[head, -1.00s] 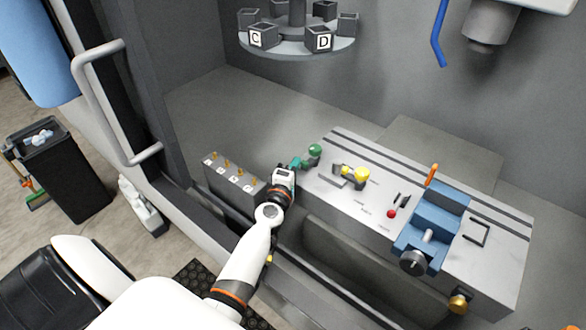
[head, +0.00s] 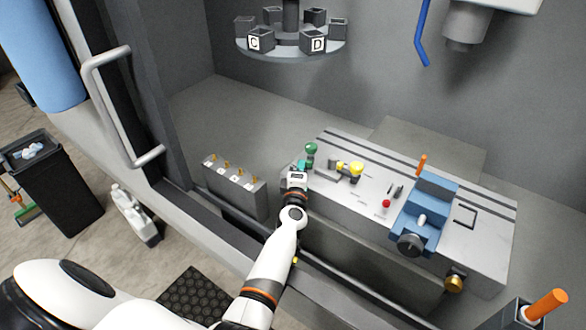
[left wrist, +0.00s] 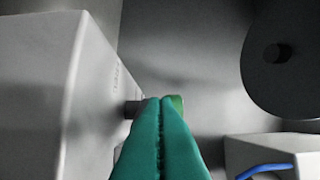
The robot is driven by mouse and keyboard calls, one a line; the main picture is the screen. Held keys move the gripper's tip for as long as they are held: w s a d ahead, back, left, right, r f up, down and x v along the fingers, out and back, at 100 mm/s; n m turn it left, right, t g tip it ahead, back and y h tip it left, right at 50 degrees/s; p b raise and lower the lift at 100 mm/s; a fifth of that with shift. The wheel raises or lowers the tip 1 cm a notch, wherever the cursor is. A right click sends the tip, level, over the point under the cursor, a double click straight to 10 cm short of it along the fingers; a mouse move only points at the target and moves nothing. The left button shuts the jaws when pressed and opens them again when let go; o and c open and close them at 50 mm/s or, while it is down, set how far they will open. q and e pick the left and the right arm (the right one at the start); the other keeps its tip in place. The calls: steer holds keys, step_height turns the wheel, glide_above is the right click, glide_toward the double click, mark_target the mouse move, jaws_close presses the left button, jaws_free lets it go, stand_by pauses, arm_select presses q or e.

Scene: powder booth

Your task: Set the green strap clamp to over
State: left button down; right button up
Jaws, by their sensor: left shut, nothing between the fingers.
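The green strap clamp (head: 311,150) shows as a round green knob at the left end of the grey machine table. In the left wrist view its green end (left wrist: 177,102) and a grey stub beside it show just beyond the fingertips, mostly hidden by them. My left gripper (head: 304,164) has teal fingers, shut and empty, close to the near side of the green knob. I cannot tell whether they touch it. The clamp's strap is hidden behind my gripper. My right gripper is not in view.
A yellow-knobbed clamp (head: 351,169) stands just right of the green one. Further right are a red knob (head: 386,203) and a blue vise (head: 425,215). A grey block with brass pins (head: 235,186) is to the left. A tool carousel (head: 290,45) hangs above.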

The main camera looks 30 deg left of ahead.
arm_select(q)
steer(key=shift+w+d+f, duration=0.15)
steer(key=shift+w+d, duration=0.3)
steer(key=shift+d, duration=0.65)
steer(key=shift+w+d, duration=0.15)
steer(key=shift+d, duration=0.05)
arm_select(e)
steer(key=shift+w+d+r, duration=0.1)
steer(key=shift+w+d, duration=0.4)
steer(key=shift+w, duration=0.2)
